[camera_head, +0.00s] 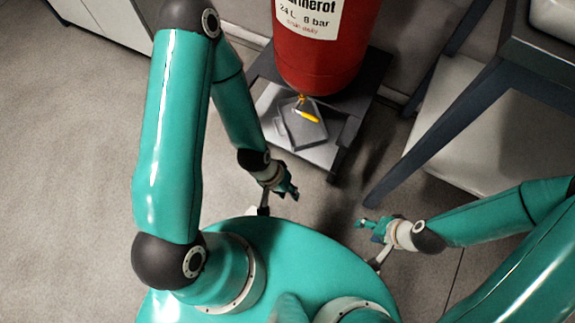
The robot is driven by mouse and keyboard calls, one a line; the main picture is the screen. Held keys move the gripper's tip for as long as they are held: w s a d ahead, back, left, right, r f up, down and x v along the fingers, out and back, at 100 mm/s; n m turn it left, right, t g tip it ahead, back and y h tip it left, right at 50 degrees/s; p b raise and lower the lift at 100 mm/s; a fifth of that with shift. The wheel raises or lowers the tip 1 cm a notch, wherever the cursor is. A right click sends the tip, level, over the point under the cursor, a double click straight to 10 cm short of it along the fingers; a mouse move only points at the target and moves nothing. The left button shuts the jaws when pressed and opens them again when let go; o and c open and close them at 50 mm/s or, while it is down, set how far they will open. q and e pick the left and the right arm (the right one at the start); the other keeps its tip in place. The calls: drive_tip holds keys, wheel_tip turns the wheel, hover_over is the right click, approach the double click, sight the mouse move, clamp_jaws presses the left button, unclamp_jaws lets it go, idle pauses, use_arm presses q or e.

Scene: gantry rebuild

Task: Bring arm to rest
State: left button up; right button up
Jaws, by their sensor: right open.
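My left gripper (288,190) hangs at the end of the teal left arm, over the far edge of my base and short of the low dark stand. Its fingers are small and I cannot tell whether they are apart. My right gripper (366,224) is to the right of my base, pointing left, open, with nothing seen in it. Both grippers are clear of the stand and of each other.
A red tank (322,50) stands on a dark stand (346,128). Under it is a grey tray (303,134) with a yellow-handled item (306,115). A dark-legged table (470,105) stands at right. The floor (70,190) at left is clear.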

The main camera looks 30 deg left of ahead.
wheel_tip(320, 180, up, 28)
drive_tip(key=p, duration=2.7)
drive_tip(key=shift+f+p, duration=0.15)
drive_tip(key=shift+p, duration=0.25)
